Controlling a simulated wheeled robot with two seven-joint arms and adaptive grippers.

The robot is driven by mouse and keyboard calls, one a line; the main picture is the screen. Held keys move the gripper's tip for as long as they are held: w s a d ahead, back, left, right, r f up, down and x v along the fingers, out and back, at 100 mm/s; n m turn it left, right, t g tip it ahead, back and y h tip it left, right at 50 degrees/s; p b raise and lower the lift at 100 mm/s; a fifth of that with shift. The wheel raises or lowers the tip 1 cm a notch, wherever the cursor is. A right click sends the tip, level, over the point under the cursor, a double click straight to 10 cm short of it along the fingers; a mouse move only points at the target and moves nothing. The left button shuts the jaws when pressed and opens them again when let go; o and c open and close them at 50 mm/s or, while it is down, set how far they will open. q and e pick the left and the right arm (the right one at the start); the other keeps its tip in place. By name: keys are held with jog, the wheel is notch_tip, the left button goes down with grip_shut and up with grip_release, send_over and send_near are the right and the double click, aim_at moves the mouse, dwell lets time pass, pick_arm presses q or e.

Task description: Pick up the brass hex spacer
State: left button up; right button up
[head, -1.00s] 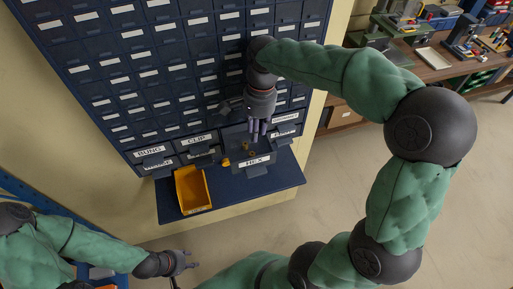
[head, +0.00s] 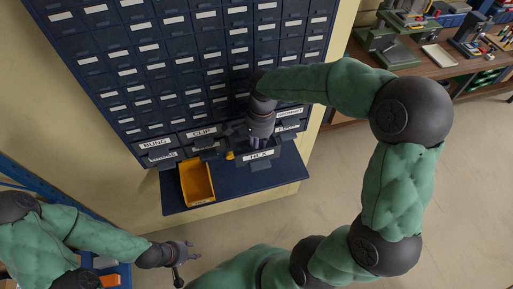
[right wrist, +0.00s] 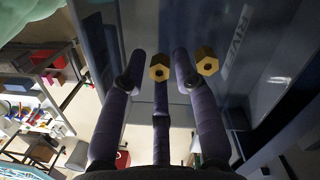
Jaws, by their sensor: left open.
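The HEX drawer (head: 262,164) is pulled out of the dark blue cabinet. In the right wrist view, two brass hex spacers show: one (right wrist: 160,72) between my right gripper's fingers, in front of the middle one, and another (right wrist: 207,61) just right of the fingers. My right gripper (head: 257,141) reaches down into the drawer; its fingers (right wrist: 160,60) are spread around the first spacer, with gaps visible, and I cannot tell whether they touch it. My left gripper (head: 190,250) is open and empty, low and left, away from the cabinet.
A yellow bin (head: 196,182) stands on the blue shelf (head: 225,193) left of the drawer. Drawers labelled BUNG (head: 154,144) and CLIP (head: 201,132) sit beside it. A workbench (head: 430,68) with tools stands at the upper right. The floor (head: 310,205) between is clear.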

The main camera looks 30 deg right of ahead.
jog(key=shift+c, duration=0.3)
grip_shut()
jog(key=shift+r, duration=0.15)
